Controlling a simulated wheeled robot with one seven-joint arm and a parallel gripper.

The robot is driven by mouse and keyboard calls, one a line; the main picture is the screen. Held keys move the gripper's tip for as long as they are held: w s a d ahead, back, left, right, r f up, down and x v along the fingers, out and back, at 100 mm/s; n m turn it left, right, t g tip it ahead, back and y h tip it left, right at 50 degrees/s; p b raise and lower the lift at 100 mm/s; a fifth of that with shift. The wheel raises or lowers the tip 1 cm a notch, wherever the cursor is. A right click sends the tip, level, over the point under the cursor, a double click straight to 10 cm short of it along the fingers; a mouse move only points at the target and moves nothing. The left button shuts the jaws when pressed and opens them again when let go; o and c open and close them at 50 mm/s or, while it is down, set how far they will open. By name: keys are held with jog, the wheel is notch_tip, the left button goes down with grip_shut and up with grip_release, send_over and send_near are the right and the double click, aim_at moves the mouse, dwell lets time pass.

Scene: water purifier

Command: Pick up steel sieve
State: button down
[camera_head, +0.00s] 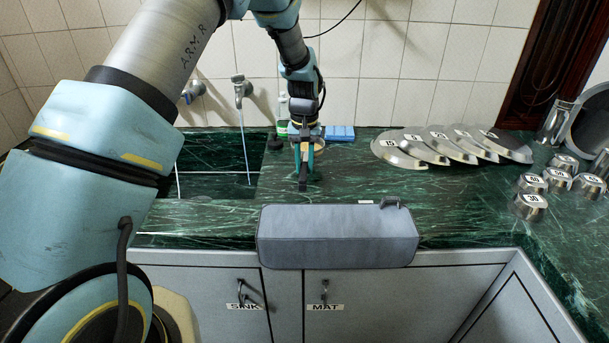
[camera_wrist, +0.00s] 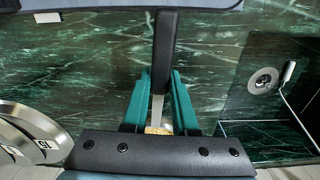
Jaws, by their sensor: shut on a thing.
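My gripper (camera_head: 303,172) is over the green marble counter, in front of the tiled wall. In the wrist view its two green fingers (camera_wrist: 162,80) are shut on a black-handled thing (camera_wrist: 165,40). The handle points away from the gripper, and a narrow steel part shows between the fingers. The handle also shows dark below the fingers in the head view (camera_head: 303,184). The rest of this thing is hidden, so I cannot tell whether it is the steel sieve. A round steel thing with a dark inside (camera_head: 590,118) is at the right edge, partly cut off.
A grey box-like thing (camera_head: 337,236) lies at the counter's front edge. The sink (camera_head: 215,165) with running water is at left. Numbered steel lids (camera_head: 455,146) and small numbered steel pots (camera_head: 530,206) are at right. A blue block (camera_head: 340,132) stands by the wall.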

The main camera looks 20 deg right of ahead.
jog(key=shift+r+b, duration=0.75)
jog(key=shift+r, duration=2.05)
